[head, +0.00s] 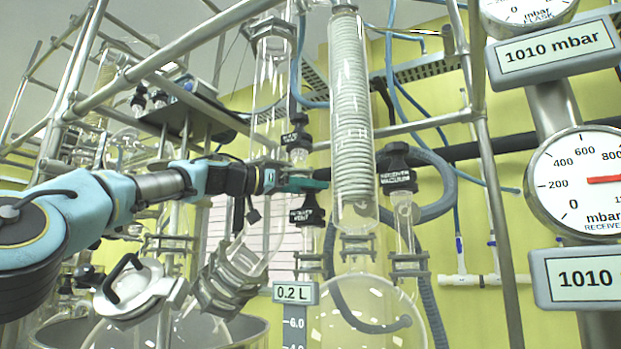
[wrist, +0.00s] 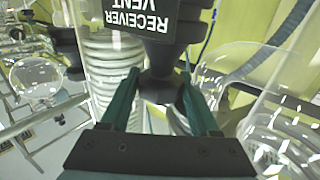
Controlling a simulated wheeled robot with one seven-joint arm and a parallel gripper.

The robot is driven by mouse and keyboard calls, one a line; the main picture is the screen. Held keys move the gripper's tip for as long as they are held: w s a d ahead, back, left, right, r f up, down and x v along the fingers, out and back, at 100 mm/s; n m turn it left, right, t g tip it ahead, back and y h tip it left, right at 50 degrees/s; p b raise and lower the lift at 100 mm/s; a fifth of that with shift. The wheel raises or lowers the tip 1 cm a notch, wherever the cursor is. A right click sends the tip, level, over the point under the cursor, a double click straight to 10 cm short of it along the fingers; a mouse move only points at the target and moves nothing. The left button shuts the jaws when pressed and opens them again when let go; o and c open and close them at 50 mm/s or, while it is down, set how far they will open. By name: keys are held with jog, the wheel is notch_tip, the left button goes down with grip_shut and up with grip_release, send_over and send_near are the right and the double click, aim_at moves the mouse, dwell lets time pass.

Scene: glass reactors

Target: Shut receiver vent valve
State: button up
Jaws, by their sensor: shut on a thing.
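The receiver vent valve is a black knob with a white-lettered label (wrist: 150,14), which reads upside down in the wrist view. In the head view it is the black knob (head: 308,210) just below my gripper's teal fingers. My gripper (head: 308,184) comes in level from the left. In the wrist view my gripper (wrist: 160,88) has one teal finger on each side of the knob's narrow black part and is shut on it. The fingers partly hide this part. I cannot tell how far the knob is turned.
A coiled glass condenser (head: 352,120) stands close right of my fingertips. Beyond it is the receiver vacuum valve (head: 397,176). Another black valve (head: 296,138) sits just above my gripper. A round glass flask (head: 375,310) is below. Both pressure displays (head: 556,54) read 1010 mbar.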

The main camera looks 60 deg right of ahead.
jog(key=shift+r+m+g+y+p, duration=0.2)
jog(key=shift+m+g+y+p, duration=0.9)
jog(key=shift+p, duration=1.3)
jog(key=shift+f+g+y+p, duration=0.2)
jog(key=shift+g+y+p, duration=0.1)
jog(key=shift+g+p, duration=0.1)
jog(key=o, duration=1.1)
jog(key=b+v, duration=0.2)
jog(key=v, duration=0.6)
jog(key=shift+s+b, duration=0.1)
jog(key=shift+b, duration=0.2)
jog(key=shift+a, duration=0.1)
